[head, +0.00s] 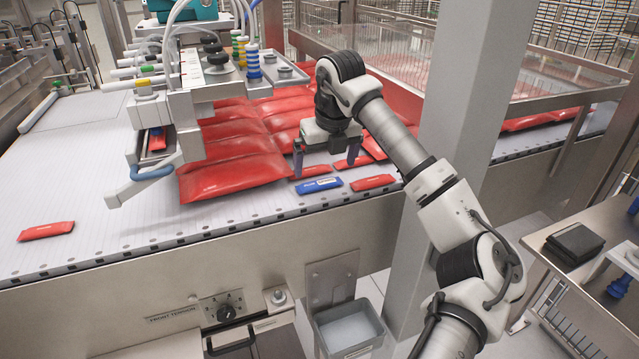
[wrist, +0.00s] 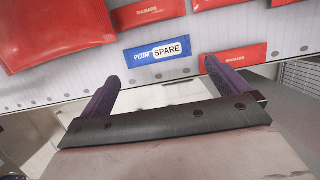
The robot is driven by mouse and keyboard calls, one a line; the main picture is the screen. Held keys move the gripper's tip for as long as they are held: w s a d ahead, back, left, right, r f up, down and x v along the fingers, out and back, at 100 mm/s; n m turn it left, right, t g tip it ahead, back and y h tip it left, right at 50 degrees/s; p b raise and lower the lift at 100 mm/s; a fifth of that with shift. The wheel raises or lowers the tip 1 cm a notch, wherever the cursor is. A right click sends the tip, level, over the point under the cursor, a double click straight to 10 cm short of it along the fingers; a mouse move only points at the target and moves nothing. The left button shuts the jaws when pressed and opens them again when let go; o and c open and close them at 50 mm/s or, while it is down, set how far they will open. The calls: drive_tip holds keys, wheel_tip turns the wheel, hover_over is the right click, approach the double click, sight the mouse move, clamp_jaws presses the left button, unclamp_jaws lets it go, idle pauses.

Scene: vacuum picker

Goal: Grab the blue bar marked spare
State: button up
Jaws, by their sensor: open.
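The blue bar (head: 319,186) lies flat on the white belt near its front edge, between red bars. In the wrist view the blue bar (wrist: 157,48) shows the words PLUM and, on a white label, SPARE. My gripper (head: 326,166) is open and empty above the belt. In the wrist view its two purple fingers (wrist: 158,78) are spread apart, with the blue bar ahead of and between their tips, not touching them.
A red bar (head: 372,182) lies right of the blue bar, another (head: 310,171) just behind it. Large red packs (head: 235,178) lie to the left. A picker head with hoses (head: 215,75) hangs over the belt. A grey pillar (head: 455,90) stands right.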

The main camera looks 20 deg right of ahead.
sight(320, 183)
drive_tip(key=shift+a+p+x, duration=0.15)
drive_tip(key=shift+p+x, duration=0.25)
drive_tip(key=shift+x, duration=1.05)
drive_tip(key=shift+a+p+x, duration=0.1)
drive_tip(key=shift+p+x, duration=0.25)
drive_tip(key=shift+x, duration=1.05)
drive_tip(key=shift+w, duration=0.15)
drive_tip(key=c, duration=0.8)
drive_tip(key=shift+r, duration=0.15)
